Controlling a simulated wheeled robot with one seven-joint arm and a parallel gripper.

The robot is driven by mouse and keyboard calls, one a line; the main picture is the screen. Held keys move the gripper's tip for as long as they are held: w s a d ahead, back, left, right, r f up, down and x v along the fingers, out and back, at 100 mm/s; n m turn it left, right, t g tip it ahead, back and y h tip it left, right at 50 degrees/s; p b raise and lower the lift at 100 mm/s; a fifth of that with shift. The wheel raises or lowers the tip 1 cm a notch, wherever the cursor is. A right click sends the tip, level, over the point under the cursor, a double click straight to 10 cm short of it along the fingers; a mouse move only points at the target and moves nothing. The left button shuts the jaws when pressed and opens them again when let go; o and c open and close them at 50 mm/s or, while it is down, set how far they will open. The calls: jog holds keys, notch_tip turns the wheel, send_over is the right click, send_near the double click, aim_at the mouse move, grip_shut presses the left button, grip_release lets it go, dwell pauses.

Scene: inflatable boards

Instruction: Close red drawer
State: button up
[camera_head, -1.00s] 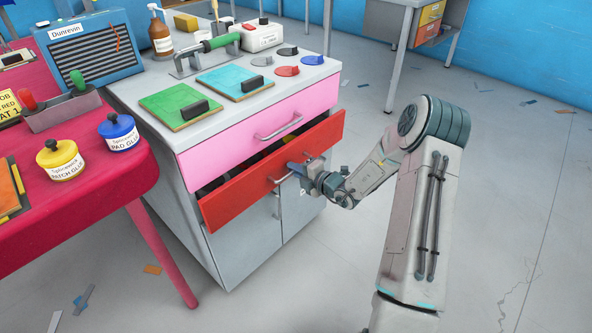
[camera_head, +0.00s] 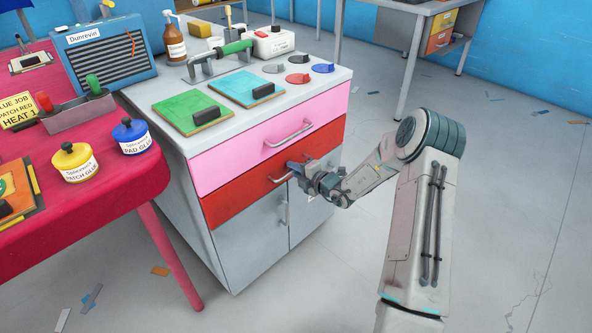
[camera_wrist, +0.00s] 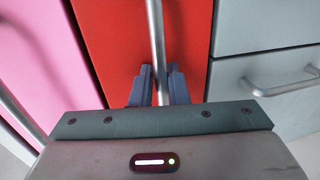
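The red drawer (camera_head: 240,195) is in the grey cabinet (camera_head: 172,160), below the pink drawer (camera_head: 225,160). Its front looks flush with the pink drawer's front, and no gap shows above it. My gripper (camera_head: 294,172) is at the right part of the red drawer's bar handle (camera_head: 278,179). In the wrist view the two fingers (camera_wrist: 158,84) stand on either side of the metal handle bar (camera_wrist: 157,40), close to it, with their tips near the red front. Whether they press on the bar is hard to tell.
Grey doors with handles (camera_head: 283,212) are below the red drawer. The cabinet top holds a green board (camera_head: 192,108), a blue board (camera_head: 247,88) and several discs. A red table (camera_head: 100,195) with glue pots stands at left. Floor at right is open around my arm.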

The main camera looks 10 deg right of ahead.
jog(key=shift+r, duration=0.1)
jog(key=p+v, duration=0.3)
jog(key=v, duration=1)
jog(key=shift+s+d, duration=0.25)
jog(key=s+a+r+n+g+p, duration=0.55)
jog(key=s+r+n, duration=0.25)
jog(key=r+n, duration=0.4)
jog(key=s+a+r+n+g+p, duration=0.6)
jog(key=r+n, duration=0.4)
jog(key=n, duration=0.3)
jog(key=s+d+r+n+h+p, duration=0.3)
jog(key=s+r+n+h+p, duration=0.1)
jog(key=s+r+n, duration=0.4)
jog(key=s+d+r+n+t+h+p, duration=0.1)
jog(key=s+d+r+n+h+p, duration=0.3)
jog(key=s+r+n, duration=0.3)
notch_tip(320, 180, up, 4)
jog(key=n+h+p, duration=0.1)
jog(key=n, duration=0.5)
jog(key=shift+s+n, duration=0.3)
jog(key=shift+s, duration=0.05)
jog(key=shift+f+t, duration=0.1)
jog(key=shift+t, duration=0.15)
